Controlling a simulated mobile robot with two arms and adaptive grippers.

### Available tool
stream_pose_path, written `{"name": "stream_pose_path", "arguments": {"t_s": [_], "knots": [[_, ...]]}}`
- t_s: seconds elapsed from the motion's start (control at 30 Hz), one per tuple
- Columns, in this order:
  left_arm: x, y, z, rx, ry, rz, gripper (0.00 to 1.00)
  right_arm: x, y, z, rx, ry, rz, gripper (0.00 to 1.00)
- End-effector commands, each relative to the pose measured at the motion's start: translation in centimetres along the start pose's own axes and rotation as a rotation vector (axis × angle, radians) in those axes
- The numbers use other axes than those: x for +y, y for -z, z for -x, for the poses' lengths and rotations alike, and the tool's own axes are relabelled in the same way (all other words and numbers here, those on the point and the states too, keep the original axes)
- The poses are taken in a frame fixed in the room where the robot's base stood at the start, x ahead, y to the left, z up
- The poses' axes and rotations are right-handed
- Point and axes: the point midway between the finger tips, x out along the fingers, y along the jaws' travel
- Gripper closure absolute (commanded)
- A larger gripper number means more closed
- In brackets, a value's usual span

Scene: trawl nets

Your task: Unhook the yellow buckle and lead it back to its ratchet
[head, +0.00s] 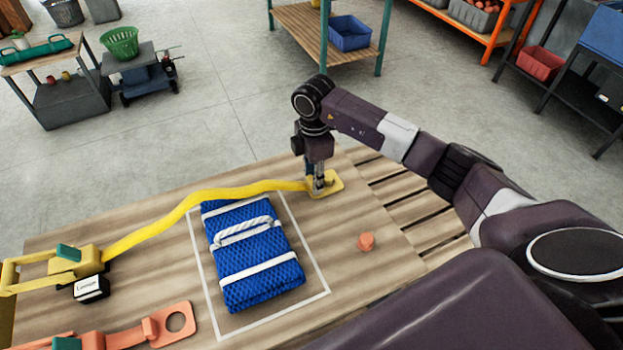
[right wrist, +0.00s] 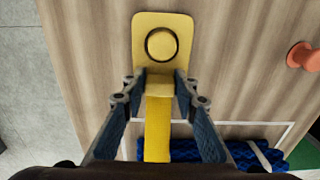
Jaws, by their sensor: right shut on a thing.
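The yellow buckle (head: 333,183) is a flat plate at the far right edge of the wooden table. In the right wrist view the buckle (right wrist: 143,24) has a round hole with a yellow knob (right wrist: 161,45) showing in it; I cannot tell its height against the plate. My right gripper (head: 318,188) points down and is shut on the buckle's narrow strap end. The yellow strap (head: 205,192) runs left in a loose curve to the yellow ratchet (head: 78,262). My left gripper is out of view.
A folded blue net (head: 254,287) with white bands lies inside a white outline, mid-table. An orange knob (head: 366,242) stands right of it. An orange buckle (head: 172,325) lies at the front left. A slatted pallet (head: 390,180) section adjoins the right side.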

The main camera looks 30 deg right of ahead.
Motion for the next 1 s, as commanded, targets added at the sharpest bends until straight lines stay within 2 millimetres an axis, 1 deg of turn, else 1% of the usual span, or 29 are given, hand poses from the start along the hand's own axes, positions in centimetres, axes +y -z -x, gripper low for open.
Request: {"name": "stream_pose_path", "arguments": {"t_s": [0.37, 0.8, 1.0], "knots": [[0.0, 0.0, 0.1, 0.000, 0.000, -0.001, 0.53, 0.0, -0.2, 0.0, 0.000, 0.000, 0.000, 1.00], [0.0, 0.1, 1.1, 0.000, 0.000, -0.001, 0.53, 0.0, -0.2, 1.2, 0.000, -0.001, -0.001, 1.00], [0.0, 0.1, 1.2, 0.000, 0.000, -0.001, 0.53, 0.0, -0.2, 1.2, 0.000, -0.001, -0.001, 1.00]]}}
